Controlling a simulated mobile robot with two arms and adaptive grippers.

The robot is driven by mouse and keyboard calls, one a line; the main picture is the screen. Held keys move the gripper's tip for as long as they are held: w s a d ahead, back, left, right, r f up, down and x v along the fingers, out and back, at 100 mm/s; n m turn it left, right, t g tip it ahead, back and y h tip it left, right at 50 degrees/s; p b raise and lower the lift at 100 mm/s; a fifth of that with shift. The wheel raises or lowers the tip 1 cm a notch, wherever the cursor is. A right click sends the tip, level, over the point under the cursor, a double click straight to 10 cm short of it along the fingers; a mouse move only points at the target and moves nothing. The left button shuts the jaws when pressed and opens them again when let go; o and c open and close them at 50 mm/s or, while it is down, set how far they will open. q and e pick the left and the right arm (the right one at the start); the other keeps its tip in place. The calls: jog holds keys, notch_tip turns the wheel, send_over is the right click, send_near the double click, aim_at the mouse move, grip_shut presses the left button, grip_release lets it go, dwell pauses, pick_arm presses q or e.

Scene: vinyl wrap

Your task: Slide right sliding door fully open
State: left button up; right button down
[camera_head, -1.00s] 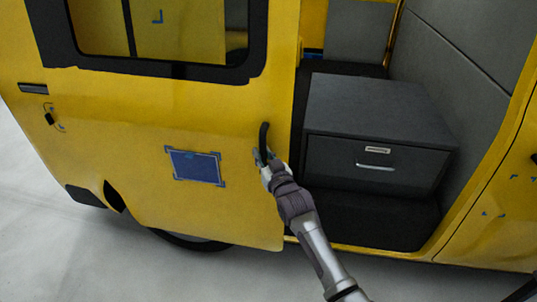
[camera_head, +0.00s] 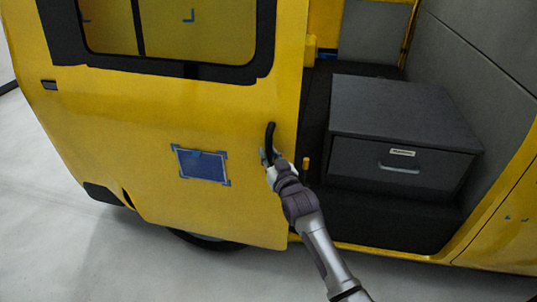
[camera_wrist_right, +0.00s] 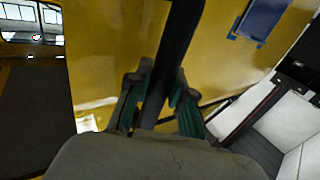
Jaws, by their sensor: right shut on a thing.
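The yellow sliding door (camera_head: 130,125) of the van stands to the left of a wide doorway in the head view. Its black upright handle (camera_head: 270,135) is near the door's right edge. My right gripper (camera_head: 267,157) is at the lower part of the handle. In the right wrist view my right gripper (camera_wrist_right: 157,110) has its green-padded fingers on either side of the black handle (camera_wrist_right: 178,50), shut on it. The gripper body hides the lower end of the handle. My left gripper is not in view.
Inside the doorway a dark grey drawer box (camera_head: 400,125) sits on the van floor, with a grey panel (camera_head: 480,75) to its right. A blue square patch (camera_head: 202,165) is on the door. Pale open floor (camera_head: 60,240) lies in front of the van.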

jog(key=shift+a, duration=0.15)
jog(key=c, duration=1)
grip_release()
jog(key=shift+a, duration=0.15)
jog(key=shift+s+d, duration=0.2)
jog(key=shift+s, duration=0.05)
jog(key=v, duration=1.1)
jog(key=shift+s, duration=0.25)
